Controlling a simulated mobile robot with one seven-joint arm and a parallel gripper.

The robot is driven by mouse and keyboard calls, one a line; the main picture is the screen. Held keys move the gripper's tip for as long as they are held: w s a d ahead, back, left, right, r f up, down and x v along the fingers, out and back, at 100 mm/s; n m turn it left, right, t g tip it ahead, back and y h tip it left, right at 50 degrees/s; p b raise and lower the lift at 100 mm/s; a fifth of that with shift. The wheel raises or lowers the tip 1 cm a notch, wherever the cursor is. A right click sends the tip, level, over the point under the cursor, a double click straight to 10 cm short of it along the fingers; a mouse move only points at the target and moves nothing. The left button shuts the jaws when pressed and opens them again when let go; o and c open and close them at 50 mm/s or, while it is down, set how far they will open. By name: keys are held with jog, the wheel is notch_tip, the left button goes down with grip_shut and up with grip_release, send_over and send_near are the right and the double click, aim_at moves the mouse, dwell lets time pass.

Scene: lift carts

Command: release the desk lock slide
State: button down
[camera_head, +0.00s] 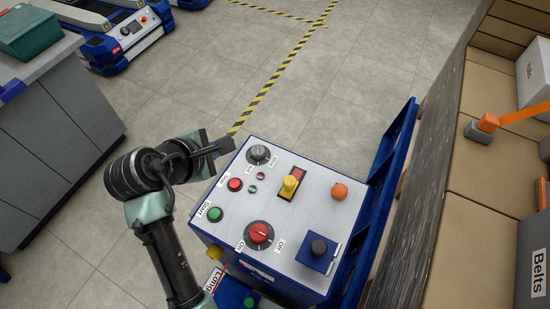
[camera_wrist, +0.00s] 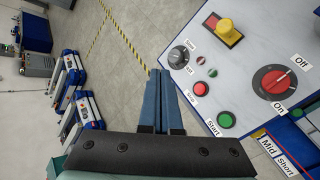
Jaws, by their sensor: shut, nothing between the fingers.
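The sloped white control desk (camera_head: 320,205) stands in the lower middle of the head view. A yellow knob on a red and yellow plate (camera_head: 291,184) sits near its middle, also seen in the wrist view (camera_wrist: 228,30). A dark knob on a blue square plate (camera_head: 318,252) sits at its lower right corner, outside the wrist view. No label marks either as the lock slide, so I cannot tell which it is. My gripper (camera_head: 228,145) is shut and empty by the desk's upper left corner. Its fingers (camera_wrist: 160,74) lie together, apart from the controls.
The desk also carries a black dial (camera_head: 258,154), a red button (camera_head: 235,184), a green Start button (camera_head: 215,214), a red On/Off switch (camera_head: 259,233) and an orange knob (camera_head: 339,191). A blue rail (camera_head: 390,165) and shelving with boxes stand right.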

aim_at(289, 185)
jog(key=s+d+f+n+g+h, duration=0.1)
jog(key=s+f+n+g+h, duration=0.2)
jog(key=s+f+n, duration=0.3)
jog(key=shift+s+d+f+p, duration=0.25)
jog(key=shift+s+f+p, duration=0.1)
jog(key=shift+s+f, duration=0.65)
jog(key=x, duration=1)
jog(key=shift+d, duration=0.25)
jog(key=shift+w+d+r, duration=0.15)
jog(key=shift+w+d, duration=0.7)
jog(key=shift+d, duration=0.05)
jog(key=shift+w+d, duration=0.4)
jog(key=shift+d, duration=0.05)
